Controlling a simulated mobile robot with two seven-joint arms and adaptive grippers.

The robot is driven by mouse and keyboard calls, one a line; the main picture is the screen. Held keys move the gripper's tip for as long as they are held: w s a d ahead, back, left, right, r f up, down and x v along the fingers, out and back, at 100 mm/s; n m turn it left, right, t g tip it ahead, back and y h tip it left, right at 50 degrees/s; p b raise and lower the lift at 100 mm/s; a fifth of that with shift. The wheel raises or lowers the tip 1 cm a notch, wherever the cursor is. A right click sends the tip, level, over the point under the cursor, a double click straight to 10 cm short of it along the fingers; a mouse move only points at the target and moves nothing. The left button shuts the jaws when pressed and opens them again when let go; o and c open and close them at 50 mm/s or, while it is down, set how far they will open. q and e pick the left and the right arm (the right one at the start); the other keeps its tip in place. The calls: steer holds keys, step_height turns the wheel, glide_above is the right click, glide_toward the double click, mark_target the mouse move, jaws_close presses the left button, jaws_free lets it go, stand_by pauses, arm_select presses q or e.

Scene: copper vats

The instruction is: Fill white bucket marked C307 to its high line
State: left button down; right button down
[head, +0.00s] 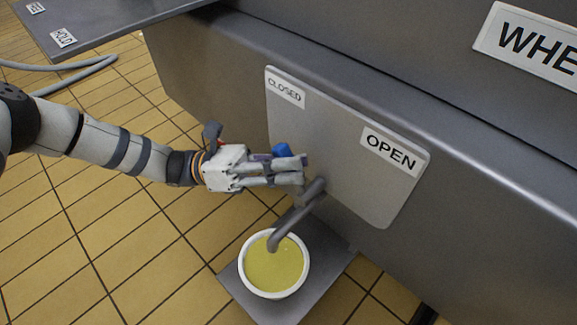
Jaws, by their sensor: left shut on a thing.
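A white bucket (244,270) stands upright on a grey plate (238,297) low on the wall of the metal vat. It holds yellow liquid (275,268); no marking or high line can be made out on it. A bent metal spout (296,215) reaches over the bucket, its end above the liquid; I cannot tell whether anything flows. My left gripper (300,171) is shut at the blue tap handle (282,150) above the spout, hiding part of it. The handle is between the CLOSED label (285,92) and the OPEN label (390,150). My right gripper is out of view.
The metal vat (450,190) fills the right side, with a large sign (530,43) partly cut off. A metal shelf (110,28) with a HOLD label (63,38) juts out at upper left. A grey hose (70,68) lies below it. Tiled floor (110,240) is clear at lower left.

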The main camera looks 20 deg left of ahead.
arm_select(q)
steer(key=c, duration=1.5)
jaws_free()
steer(key=shift+a, duration=0.1)
steer(key=v, duration=1.2)
